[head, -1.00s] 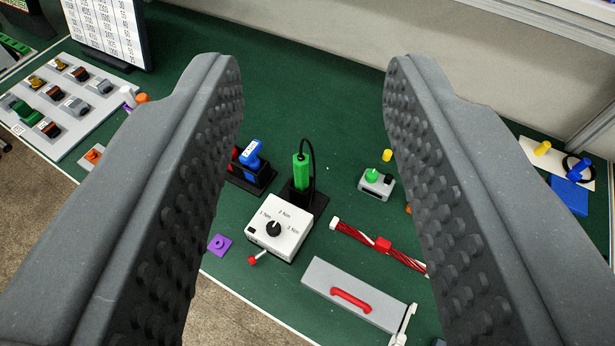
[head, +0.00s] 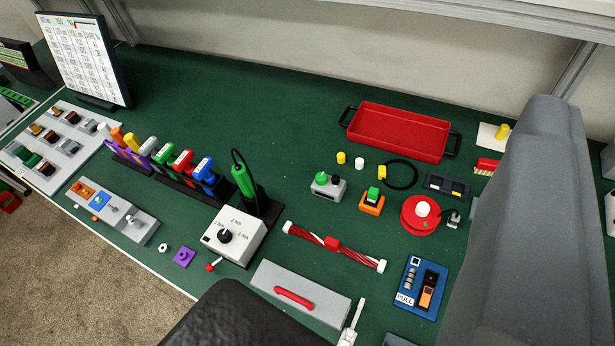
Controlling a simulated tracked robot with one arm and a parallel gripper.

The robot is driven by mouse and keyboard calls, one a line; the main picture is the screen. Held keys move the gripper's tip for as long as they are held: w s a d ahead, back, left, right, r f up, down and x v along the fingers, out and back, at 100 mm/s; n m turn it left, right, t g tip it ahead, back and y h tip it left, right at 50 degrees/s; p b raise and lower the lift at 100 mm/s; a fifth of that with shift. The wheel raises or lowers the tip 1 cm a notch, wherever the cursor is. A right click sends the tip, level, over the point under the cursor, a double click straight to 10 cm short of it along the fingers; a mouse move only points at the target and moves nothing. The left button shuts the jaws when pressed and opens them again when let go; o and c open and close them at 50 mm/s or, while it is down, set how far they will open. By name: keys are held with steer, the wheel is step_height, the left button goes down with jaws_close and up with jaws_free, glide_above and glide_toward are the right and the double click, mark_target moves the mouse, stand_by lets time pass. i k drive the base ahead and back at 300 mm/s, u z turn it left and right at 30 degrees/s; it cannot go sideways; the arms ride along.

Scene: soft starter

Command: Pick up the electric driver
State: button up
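The electric driver (head: 243,181) appears to be the green tool with a black cable, standing upright in a black holder (head: 262,208). It is left of centre in the head view, behind a white box (head: 233,232) with a black dial marked in Nm. My gripper (head: 390,192) shows as one grey finger at the right and a dark part at the bottom edge. The two are wide apart, with nothing held between them. The driver stands beyond the dark part, apart from it. The finger pads do not show.
Several coloured tools in a black rack (head: 185,185) stand close left of the driver. A red-white twisted bundle (head: 310,238) and a grey box with red handle (head: 320,300) lie in front. A red tray (head: 398,133) is behind, right. The green mat behind the driver is clear.

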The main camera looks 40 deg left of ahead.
mark_target(241, 175)
steer(key=z, duration=1.6)
steer(key=k, duration=2.1)
steer(key=u, duration=1.8)
steer(key=i, duration=1.65)
